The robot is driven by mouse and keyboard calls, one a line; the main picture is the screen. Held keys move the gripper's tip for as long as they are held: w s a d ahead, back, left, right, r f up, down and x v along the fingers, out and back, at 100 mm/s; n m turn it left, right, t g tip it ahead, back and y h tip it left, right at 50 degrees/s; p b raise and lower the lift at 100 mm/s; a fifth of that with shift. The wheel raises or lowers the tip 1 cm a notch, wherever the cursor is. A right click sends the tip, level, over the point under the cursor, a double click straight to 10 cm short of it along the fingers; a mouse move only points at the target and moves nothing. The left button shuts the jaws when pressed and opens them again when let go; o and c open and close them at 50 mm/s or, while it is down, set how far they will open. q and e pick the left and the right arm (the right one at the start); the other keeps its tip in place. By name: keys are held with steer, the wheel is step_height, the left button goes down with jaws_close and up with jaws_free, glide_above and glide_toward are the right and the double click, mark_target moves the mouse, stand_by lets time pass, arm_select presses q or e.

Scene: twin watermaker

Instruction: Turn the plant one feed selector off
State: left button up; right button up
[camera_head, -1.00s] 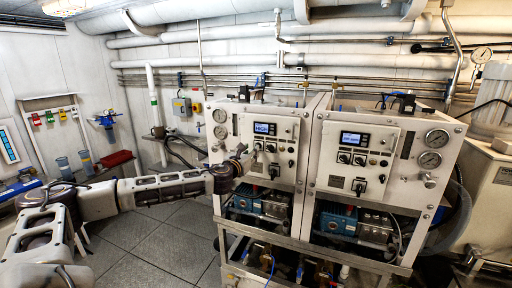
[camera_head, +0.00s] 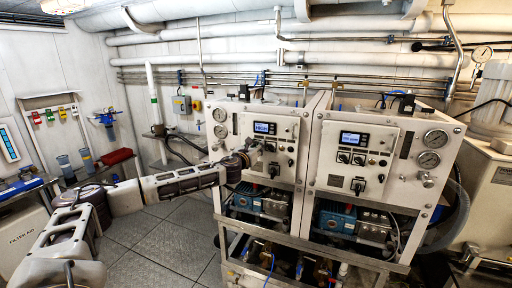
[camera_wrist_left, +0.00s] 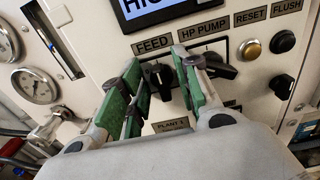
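The plant one panel (camera_head: 283,128) is on the left cabinet, with a lit display above its knobs. In the left wrist view the black feed selector (camera_wrist_left: 161,80) sits under the FEED label (camera_wrist_left: 153,45), over a PLANT 1 label. My left gripper (camera_wrist_left: 160,72) has its green-padded fingers on either side of the feed selector, apart, with gaps visible around the knob. Contact with the knob cannot be told. In the head view the left gripper (camera_head: 248,152) is at the panel's left knobs and covers the feed selector. My right gripper is out of view.
The black HP pump knob (camera_wrist_left: 218,65) is close to the right finger. The reset button (camera_wrist_left: 251,49) and flush button (camera_wrist_left: 283,41) are farther right. Pressure gauges (camera_wrist_left: 35,86) are at the left. The similar plant two panel (camera_head: 351,160) stands to the right.

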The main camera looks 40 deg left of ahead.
arm_select(q)
steer(key=c, duration=0.6)
steer(key=shift+s+r, duration=0.1)
steer(key=shift+s, duration=0.05)
jaws_close()
